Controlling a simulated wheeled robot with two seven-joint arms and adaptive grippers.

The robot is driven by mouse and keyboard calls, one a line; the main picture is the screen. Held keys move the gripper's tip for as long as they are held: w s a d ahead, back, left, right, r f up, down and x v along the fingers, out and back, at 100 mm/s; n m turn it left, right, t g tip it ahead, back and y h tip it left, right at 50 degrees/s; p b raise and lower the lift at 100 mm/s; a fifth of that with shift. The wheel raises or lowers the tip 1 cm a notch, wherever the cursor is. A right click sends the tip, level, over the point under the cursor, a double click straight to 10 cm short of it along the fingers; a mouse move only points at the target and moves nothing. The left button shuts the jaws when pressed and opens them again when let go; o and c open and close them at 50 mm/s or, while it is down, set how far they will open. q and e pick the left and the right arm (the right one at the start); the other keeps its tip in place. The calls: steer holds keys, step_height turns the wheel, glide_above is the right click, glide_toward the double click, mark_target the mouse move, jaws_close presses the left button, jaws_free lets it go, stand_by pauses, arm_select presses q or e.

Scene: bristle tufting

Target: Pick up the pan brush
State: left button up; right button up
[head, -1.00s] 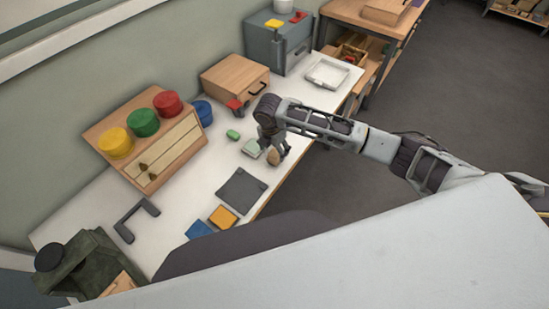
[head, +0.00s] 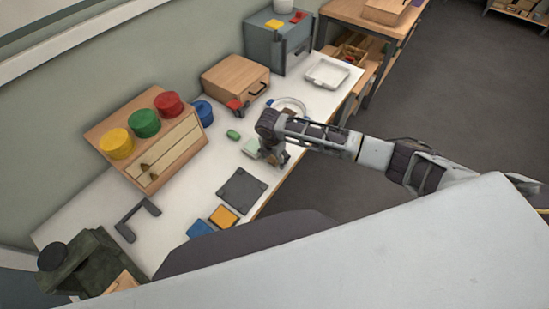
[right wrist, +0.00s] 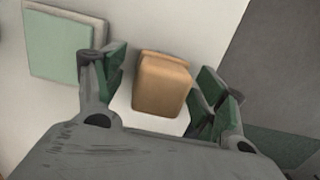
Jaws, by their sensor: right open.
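A wooden block-like piece, which I take to be the pan brush (right wrist: 162,85), stands on the white table in the right wrist view. Its bristles are not visible from above. My right gripper (head: 273,157) is over it near the table's front edge in the head view, where the gripper mostly hides it. In the right wrist view the open fingers stand on either side of the piece, with a gap on both sides. My left gripper is in neither view.
A pale green square pad (right wrist: 66,50) lies left of the piece, close to one finger. A wooden rack (head: 170,160) with coloured round tubs stands behind.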

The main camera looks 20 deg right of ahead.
steer(key=c, duration=1.1)
steer(key=shift+r, duration=0.1)
step_height(320, 180, up, 10)
steer(key=shift+f+b, duration=0.1)
steer(key=shift+b, duration=0.25)
steer(key=o, duration=0.4)
steer(key=c, duration=0.3)
